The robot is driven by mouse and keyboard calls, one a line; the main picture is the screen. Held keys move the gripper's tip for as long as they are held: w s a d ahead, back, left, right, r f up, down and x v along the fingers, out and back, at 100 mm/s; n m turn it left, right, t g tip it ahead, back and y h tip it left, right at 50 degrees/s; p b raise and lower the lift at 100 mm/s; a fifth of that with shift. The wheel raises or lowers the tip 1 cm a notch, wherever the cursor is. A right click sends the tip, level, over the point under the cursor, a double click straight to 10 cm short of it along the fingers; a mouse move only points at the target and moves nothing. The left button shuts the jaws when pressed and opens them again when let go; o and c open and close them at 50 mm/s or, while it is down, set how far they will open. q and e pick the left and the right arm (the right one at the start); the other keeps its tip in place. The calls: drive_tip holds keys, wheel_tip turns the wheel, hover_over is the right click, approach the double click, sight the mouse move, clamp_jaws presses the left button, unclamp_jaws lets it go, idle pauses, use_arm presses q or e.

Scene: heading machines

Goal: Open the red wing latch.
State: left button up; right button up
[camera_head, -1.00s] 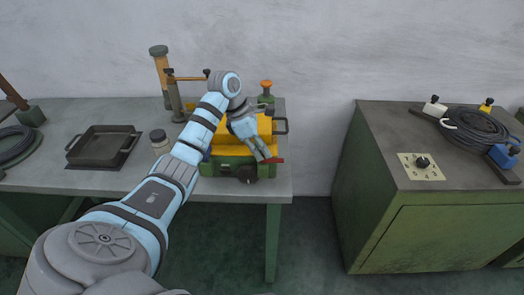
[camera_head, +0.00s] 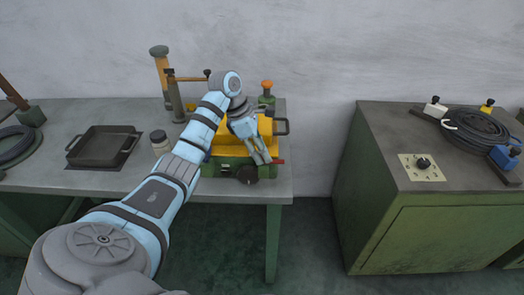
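The red wing latch (camera_head: 277,162) shows as a small red piece at the front right of a green and yellow machine (camera_head: 228,168) on the table. My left gripper (camera_head: 263,160) reaches down over the machine's front, with its fingertips at the left end of the red piece. The fingers look close together and partly cover the latch. I cannot tell whether they grip it or only touch it. A dark round knob (camera_head: 246,174) sits below the fingertips. My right gripper is not in view.
A black handle (camera_head: 281,127) sticks out at the machine's right. A dark tray (camera_head: 103,147) and a jar (camera_head: 159,142) stand to the left, with posts (camera_head: 160,75) behind. A green cabinet (camera_head: 440,230) stands at right across a gap from the table's edge.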

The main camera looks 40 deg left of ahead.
use_arm(q)
drive_tip(key=shift+r, duration=0.1)
drive_tip(key=s+a+r, duration=0.4)
drive_tip(key=s+a, duration=0.4)
drive_tip(key=a, duration=0.3)
drive_tip(key=shift+r, duration=0.2)
drive_tip(key=shift+a, duration=0.1)
